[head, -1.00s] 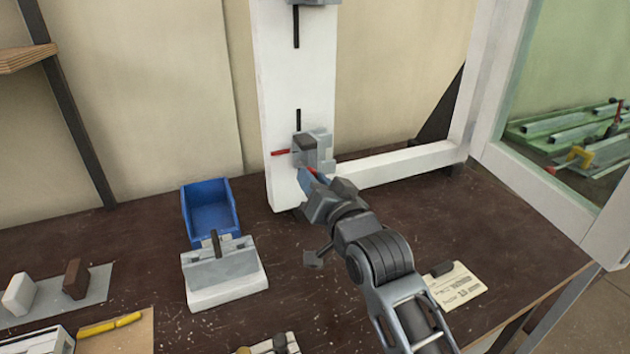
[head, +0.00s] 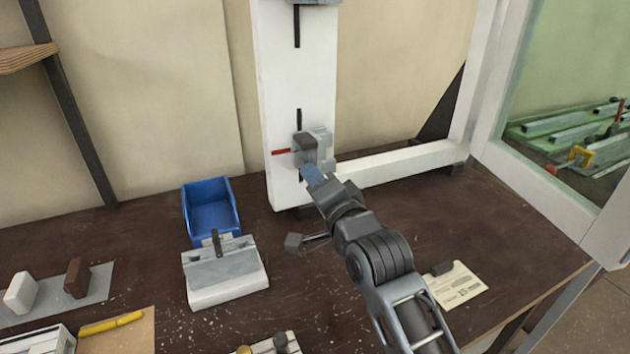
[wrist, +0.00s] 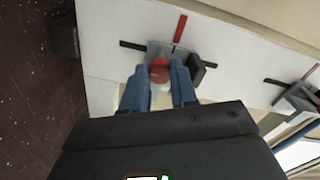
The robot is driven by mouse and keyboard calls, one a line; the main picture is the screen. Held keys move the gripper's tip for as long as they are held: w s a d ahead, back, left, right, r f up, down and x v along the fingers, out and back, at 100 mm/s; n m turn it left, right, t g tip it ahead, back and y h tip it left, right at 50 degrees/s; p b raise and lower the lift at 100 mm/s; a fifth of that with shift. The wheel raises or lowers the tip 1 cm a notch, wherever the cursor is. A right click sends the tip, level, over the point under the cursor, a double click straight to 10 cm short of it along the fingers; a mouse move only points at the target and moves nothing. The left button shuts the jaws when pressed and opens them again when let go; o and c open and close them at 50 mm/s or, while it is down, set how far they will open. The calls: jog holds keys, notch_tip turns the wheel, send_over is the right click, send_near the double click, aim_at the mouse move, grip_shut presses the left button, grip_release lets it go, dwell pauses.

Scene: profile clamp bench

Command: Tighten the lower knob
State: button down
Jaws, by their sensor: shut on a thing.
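The lower clamp (head: 322,148) is a grey block with a dark part, on the white upright profile (head: 285,105) at a black slot. A red line marks the profile beside it. The clamp also shows in the wrist view (wrist: 154,50), with its dark pointer close to the red line (wrist: 180,28). Its red knob (wrist: 159,73) sits between the blue fingertips of my gripper (wrist: 160,84). My gripper (head: 313,175) is shut on this knob, reaching it from the front. The fingers hide the knob in the head view.
The upper clamp (head: 313,2) is cut off at the top edge. A blue bin (head: 211,212) and a grey-and-white fixture block (head: 226,278) stand left of my arm. A paper card (head: 458,287) lies at right. A white frame post borders the bench at right.

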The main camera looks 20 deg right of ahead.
dwell(0.4)
jog(key=c, duration=0.9)
grip_release()
jog(key=shift+o, duration=0.2)
jog(key=s+b, duration=0.1)
jog(key=s, duration=0.7)
